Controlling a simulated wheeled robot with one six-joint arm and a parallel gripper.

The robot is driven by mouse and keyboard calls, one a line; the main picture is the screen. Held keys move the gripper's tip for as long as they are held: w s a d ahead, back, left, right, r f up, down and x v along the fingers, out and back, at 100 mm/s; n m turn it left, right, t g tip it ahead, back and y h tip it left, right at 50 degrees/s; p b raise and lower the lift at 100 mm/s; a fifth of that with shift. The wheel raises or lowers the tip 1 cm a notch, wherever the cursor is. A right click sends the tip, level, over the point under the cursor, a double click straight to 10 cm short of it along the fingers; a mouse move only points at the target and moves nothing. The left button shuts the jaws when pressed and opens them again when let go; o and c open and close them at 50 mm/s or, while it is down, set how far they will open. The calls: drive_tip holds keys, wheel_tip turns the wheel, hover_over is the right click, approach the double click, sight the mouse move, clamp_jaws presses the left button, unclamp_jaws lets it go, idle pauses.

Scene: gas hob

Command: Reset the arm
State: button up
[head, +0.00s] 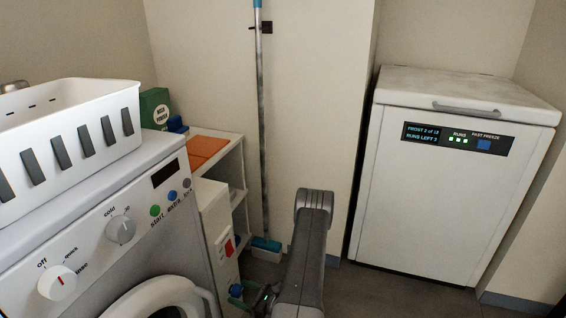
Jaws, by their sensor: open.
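My arm (310,245) rises from the bottom middle of the head view, its grey elbow in front of the pale wall. My gripper (238,297) shows small and partly at the bottom edge, left of the arm, with teal-green fingertips near the white cabinet's lower front. It is open, and I see nothing held in it.
A washing machine (85,235) with knobs fills the left, a white basket (70,145) on top. Behind it a shelf unit (222,160) holds an orange item (205,148). A white freezer (430,195) stands right. Floor (375,290) is clear before it.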

drive_tip(key=shift+n, duration=1.3)
